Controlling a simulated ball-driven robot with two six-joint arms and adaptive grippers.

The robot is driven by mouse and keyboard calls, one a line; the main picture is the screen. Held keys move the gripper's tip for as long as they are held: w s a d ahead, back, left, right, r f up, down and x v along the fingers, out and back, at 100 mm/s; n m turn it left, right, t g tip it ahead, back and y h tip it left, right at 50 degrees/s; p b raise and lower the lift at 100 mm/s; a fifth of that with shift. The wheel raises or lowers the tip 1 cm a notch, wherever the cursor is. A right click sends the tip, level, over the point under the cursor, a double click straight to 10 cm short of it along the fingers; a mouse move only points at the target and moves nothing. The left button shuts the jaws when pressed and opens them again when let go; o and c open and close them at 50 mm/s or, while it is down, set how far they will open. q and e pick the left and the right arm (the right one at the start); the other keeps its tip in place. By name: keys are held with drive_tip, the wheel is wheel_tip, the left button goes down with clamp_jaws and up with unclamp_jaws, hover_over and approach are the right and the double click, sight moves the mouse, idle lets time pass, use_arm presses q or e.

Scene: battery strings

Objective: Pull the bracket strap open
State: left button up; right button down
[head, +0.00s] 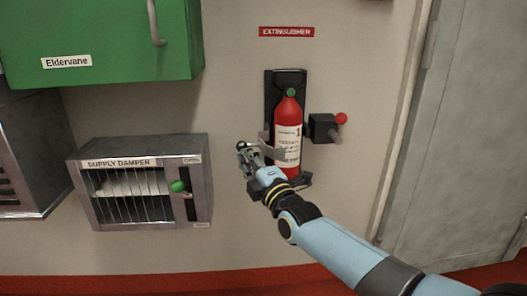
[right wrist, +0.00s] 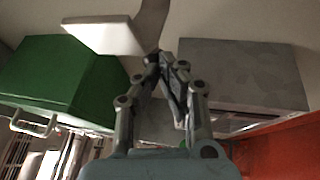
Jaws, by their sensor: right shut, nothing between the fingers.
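The red extinguisher (head: 288,133) stands upright in a black wall bracket (head: 287,78) under the EXTINGUISHER sign. A pale grey strap piece (head: 264,141) sticks out at the extinguisher's left side; no band shows across its front. My right gripper (head: 243,149) is just left of and below that piece, shut and empty. In the right wrist view its fingertips (right wrist: 166,60) are together, with a white plate (right wrist: 102,36) and a grey curved strip (right wrist: 151,22) beyond them, probably the strap. I cannot tell if the fingers touch it. My left gripper is not in view.
A black box with a red-knobbed lever (head: 322,127) is right of the extinguisher. The SUPPLY DAMPER box (head: 200,145), with a green knob (head: 178,186), is close on the left. A green cabinet (head: 100,35) hangs at upper left. A grey door (head: 460,130) is at right.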

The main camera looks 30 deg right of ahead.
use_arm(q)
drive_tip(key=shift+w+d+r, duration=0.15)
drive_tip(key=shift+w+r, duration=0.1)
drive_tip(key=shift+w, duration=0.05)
use_arm(e)
drive_tip(key=shift+w+a, duration=0.25)
drive_tip(key=shift+w, duration=0.4)
drive_tip(key=shift+w+a, duration=0.2)
drive_tip(key=shift+w, duration=0.5)
drive_tip(key=shift+w+a, duration=0.25)
drive_tip(key=shift+w, duration=0.4)
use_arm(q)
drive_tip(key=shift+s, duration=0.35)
